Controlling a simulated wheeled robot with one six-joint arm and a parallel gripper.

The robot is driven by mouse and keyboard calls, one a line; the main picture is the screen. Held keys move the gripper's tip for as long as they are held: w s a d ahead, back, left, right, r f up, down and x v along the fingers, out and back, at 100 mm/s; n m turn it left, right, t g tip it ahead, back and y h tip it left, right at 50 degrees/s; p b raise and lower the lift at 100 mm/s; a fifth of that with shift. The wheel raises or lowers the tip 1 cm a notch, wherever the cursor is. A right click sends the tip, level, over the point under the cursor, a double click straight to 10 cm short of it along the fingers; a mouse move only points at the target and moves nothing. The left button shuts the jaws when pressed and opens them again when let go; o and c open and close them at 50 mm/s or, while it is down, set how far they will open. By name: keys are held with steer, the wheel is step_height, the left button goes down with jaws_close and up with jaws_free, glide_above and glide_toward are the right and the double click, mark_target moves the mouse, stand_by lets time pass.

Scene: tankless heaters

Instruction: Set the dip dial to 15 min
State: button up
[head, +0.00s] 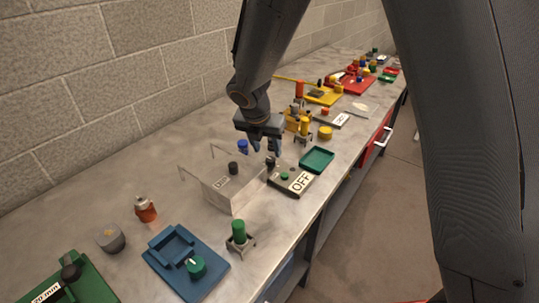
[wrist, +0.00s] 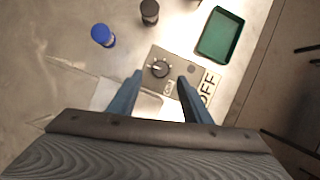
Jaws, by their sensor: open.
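A grey panel (head: 290,186) carries a white card reading OFF (head: 300,182); the card also shows in the wrist view (wrist: 208,86). A round black dial (wrist: 160,68) with a pale pointer mark toward the left sits on this panel. A clear upright guard (head: 205,188) with a small label, seemingly "Dip", stands beside the panel. My gripper (head: 264,150) is open above the panel. In the wrist view, its two blue fingers (wrist: 160,80) are apart, near the dial's two sides and holding nothing. Whether they touch the dial cannot be told.
A green tray (head: 317,160) lies beside the panel, with a blue-capped item (wrist: 103,36) and dark cylinder (wrist: 150,12) nearby. A blue fixture (head: 185,262), green-topped stand (head: 239,236) and orange bottle (head: 145,209) are nearer. Bare bench separates them.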

mark_target(270, 159)
steer(key=shift+p+x, duration=0.35)
steer(key=shift+x, duration=2.65)
steer(key=c, duration=1)
steer(key=shift+c, duration=0.2)
